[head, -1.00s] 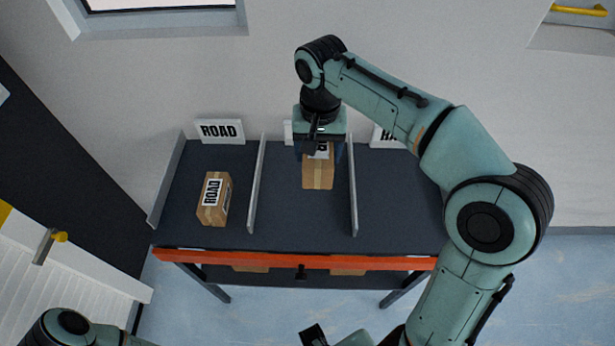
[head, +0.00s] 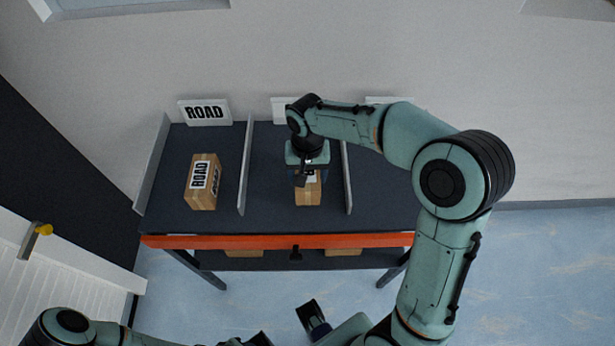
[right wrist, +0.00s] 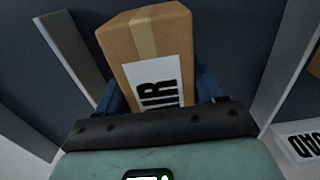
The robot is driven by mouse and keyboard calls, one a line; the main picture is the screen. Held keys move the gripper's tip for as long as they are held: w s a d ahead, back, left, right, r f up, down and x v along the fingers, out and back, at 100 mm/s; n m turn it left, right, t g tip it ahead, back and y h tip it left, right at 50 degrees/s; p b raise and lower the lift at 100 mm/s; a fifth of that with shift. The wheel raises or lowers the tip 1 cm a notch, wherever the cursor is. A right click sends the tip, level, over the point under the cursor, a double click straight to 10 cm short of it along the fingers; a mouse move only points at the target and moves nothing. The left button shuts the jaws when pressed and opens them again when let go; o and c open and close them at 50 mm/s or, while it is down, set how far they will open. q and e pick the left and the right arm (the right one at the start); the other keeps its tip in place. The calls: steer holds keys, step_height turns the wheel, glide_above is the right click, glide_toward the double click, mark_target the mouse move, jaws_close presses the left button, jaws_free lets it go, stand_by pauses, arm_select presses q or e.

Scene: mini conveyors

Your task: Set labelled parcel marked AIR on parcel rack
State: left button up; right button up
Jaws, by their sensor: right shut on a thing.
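The brown parcel marked AIR (head: 308,192) has a white label and a tape strip. It is over the middle lane of the dark parcel rack (head: 268,215), and I cannot tell whether its base touches the surface. My right gripper (head: 307,175) is shut on this parcel from above and hides part of its label. In the right wrist view, the parcel (right wrist: 160,45) sits between the blue fingers, with the label partly covered by the gripper body. My left arm comes in at the bottom edge; a dark part at bottom centre may be its gripper, but its jaws are unclear.
A ROAD parcel (head: 202,182) stands in the left lane below a ROAD sign (head: 204,112). Grey dividers (head: 245,180) separate the lanes. The middle sign (head: 283,110) is mostly hidden by my arm. An orange rail (head: 220,242) runs along the front. More parcels (head: 343,251) show underneath.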

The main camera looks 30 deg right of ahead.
steer(key=shift+f, duration=0.95)
steer(key=shift+f, duration=0.15)
steer(key=o, duration=1.3)
steer(key=shift+r, duration=0.2)
step_height(320, 180, up, 12)
steer(key=shift+f+p, duration=0.1)
steer(key=shift+p, duration=0.7)
